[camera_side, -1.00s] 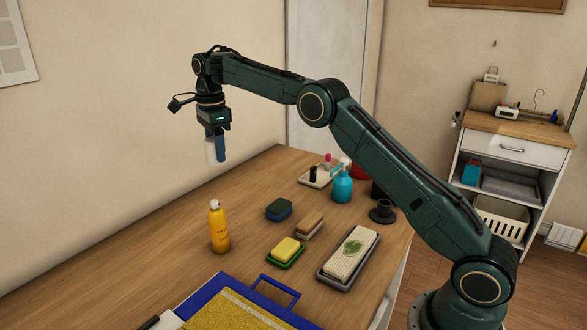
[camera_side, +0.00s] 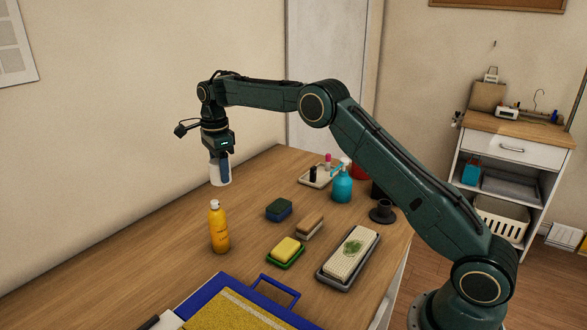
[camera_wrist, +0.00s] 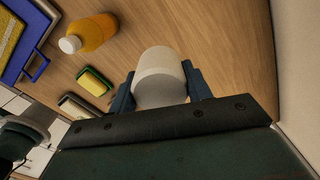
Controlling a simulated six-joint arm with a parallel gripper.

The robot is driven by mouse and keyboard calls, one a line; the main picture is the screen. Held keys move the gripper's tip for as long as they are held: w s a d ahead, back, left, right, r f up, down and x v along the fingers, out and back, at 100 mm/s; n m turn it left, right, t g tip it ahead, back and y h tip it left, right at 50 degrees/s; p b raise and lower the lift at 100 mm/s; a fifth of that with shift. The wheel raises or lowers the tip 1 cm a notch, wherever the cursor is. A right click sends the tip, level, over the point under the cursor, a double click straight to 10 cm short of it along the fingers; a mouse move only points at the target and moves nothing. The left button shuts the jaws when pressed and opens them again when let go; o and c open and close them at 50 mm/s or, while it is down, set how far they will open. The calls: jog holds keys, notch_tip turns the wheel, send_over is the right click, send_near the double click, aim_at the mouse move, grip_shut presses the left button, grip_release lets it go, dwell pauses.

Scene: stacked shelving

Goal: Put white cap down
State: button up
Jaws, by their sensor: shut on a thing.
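The white cap (camera_wrist: 158,75) is a pale rounded cylinder between the two blue fingers of my gripper (camera_wrist: 160,90) in the wrist view. My gripper is shut on it.
A yellow bottle (camera_side: 219,229) stands in front of the cap. Sponges, including a blue-green one (camera_side: 279,209) and a yellow one on a green tray (camera_side: 286,251), lie to the right. The wall (camera_side: 120,120) is close behind. Bare wood surrounds the cap.

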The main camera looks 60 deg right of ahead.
notch_tip(320, 180, down, 8)
jog(key=shift+r, duration=0.15)
jog(key=shift+f, duration=2.85)
jog(key=shift+f, duration=0.15)
jog(key=o, duration=0.9)
jog(key=shift+o, duration=0.2)
notch_tip(320, 180, up, 12)
jog(key=shift+r, duration=0.2)
